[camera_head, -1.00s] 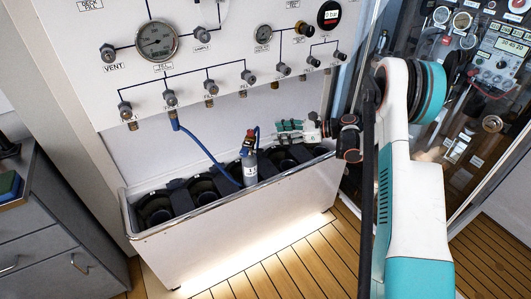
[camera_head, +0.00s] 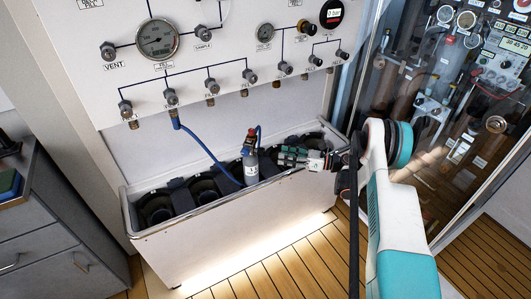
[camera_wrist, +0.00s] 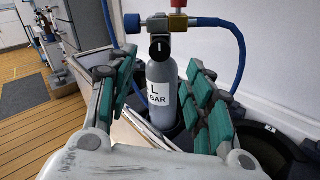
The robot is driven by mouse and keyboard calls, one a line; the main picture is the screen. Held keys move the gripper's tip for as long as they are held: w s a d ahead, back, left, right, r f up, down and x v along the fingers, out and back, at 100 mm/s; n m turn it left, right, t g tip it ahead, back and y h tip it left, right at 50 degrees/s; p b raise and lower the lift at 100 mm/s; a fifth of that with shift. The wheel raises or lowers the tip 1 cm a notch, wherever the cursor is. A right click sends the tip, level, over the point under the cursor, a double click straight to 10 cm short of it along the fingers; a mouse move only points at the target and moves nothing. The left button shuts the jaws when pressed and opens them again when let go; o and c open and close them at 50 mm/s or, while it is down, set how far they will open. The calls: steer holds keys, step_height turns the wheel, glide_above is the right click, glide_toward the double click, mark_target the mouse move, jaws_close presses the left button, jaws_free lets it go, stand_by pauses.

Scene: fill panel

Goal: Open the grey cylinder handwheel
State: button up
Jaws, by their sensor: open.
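The grey cylinder (camera_head: 251,171) stands upright in the white trough (camera_head: 235,214), with a blue hose joined to its top. In the wrist view the grey cylinder (camera_wrist: 163,92) shows lettering with "L" and "BAR". Its black handwheel (camera_wrist: 160,47) with a white mark faces the wrist camera, below a brass block and a red knob. My gripper (camera_head: 281,158) is just right of the cylinder, over the trough. In the wrist view my gripper (camera_wrist: 160,85) has its teal-padded fingers spread, one on each side of the cylinder, with gaps between. It holds nothing.
A white panel (camera_head: 190,80) with gauges and valves rises behind the trough. A blue hose (camera_head: 198,145) runs from it to the cylinder. Dark round holders (camera_head: 158,207) fill the trough. A grey cabinet (camera_head: 62,225) stands left, a glass-fronted cabinet (camera_head: 455,130) right.

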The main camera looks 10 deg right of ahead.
mark_target(261, 151)
steer(key=b+x, duration=0.1)
steer(key=x, duration=0.7)
steer(key=shift+w+a+b, duration=0.15)
steer(key=shift+a+b, duration=0.15)
steer(key=shift+a, duration=0.05)
steer(key=shift+c, duration=0.2)
steer(key=c, duration=1)
